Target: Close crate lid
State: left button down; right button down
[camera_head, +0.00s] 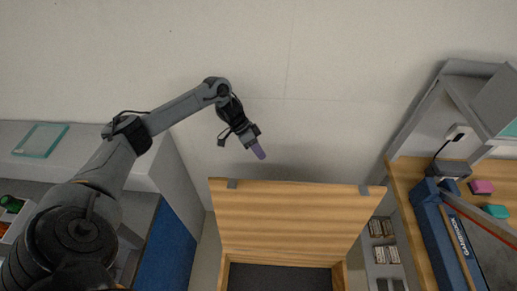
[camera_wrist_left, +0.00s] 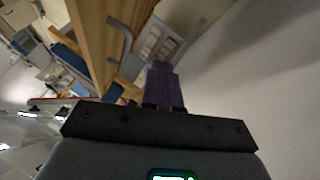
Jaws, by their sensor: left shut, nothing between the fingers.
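The wooden crate lid (camera_head: 290,222) stands raised at the back of the crate in the head view, with a small grey fitting near each end of its top edge. The crate (camera_head: 339,276) shows at the bottom centre as a wooden rim around a dark interior, mostly cut off by the frame. My left gripper (camera_head: 258,151) has purple fingers, shut and empty, above the lid's top edge and apart from it. In the left wrist view the gripper (camera_wrist_left: 164,84) points past the lid's wooden edge (camera_wrist_left: 98,45). My right gripper is not in view.
A wooden bench (camera_head: 408,192) on the right holds a blue tool, a pink block (camera_head: 481,187) and a teal block (camera_head: 496,211). A grey shelf (camera_head: 384,255) stands beside the crate. A grey cabinet with a blue panel (camera_head: 170,250) is on the left. The wall is behind.

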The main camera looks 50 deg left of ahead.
pick_arm(q)
jog(key=d+f+p, duration=0.1)
jog(key=d+f, duration=0.4)
jog(key=d, duration=0.2)
jog(key=shift+w+d+f+p, duration=0.15)
jog(key=shift+w+d+p, duration=0.1)
jog(key=shift+p, duration=0.05)
